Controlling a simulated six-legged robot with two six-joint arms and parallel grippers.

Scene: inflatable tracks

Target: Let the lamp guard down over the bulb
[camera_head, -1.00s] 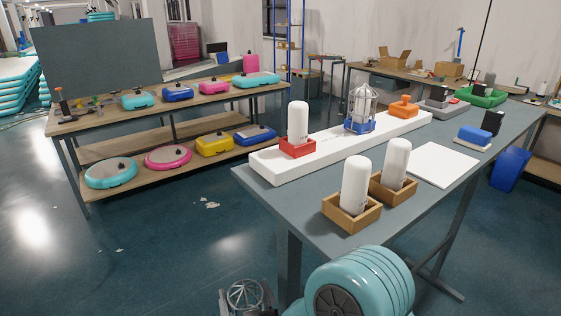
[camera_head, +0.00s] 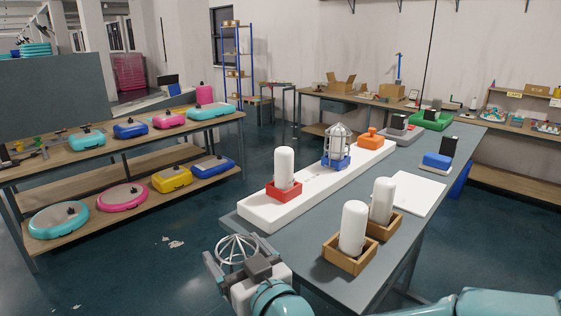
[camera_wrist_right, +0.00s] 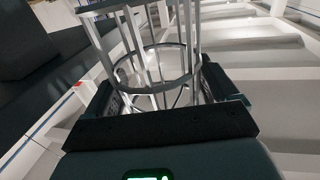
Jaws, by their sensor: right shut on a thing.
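A wire lamp guard (camera_head: 237,249) is in my right gripper (camera_head: 240,264), low in the head view. It also shows in the right wrist view (camera_wrist_right: 160,48), where pale bars and rings stand between the jaws (camera_wrist_right: 160,100). The gripper is shut on the guard, in front of the bench's near left corner and apart from the bulbs. A white bulb (camera_head: 285,167) stands upright and bare in a red base (camera_head: 284,191) on a white board (camera_head: 257,208). Behind it, a blue base (camera_head: 337,162) carries a lamp with a wire guard (camera_head: 339,142) around it. My left gripper is not in view.
Two white bulbs (camera_head: 353,228) (camera_head: 382,201) stand in wooden boxes (camera_head: 348,262) on the grey bench (camera_head: 292,247). An orange block (camera_head: 370,138) is at the board's far end. A white sheet (camera_head: 417,194) lies right. Open floor separates the bench from the left shelf table (camera_head: 120,200).

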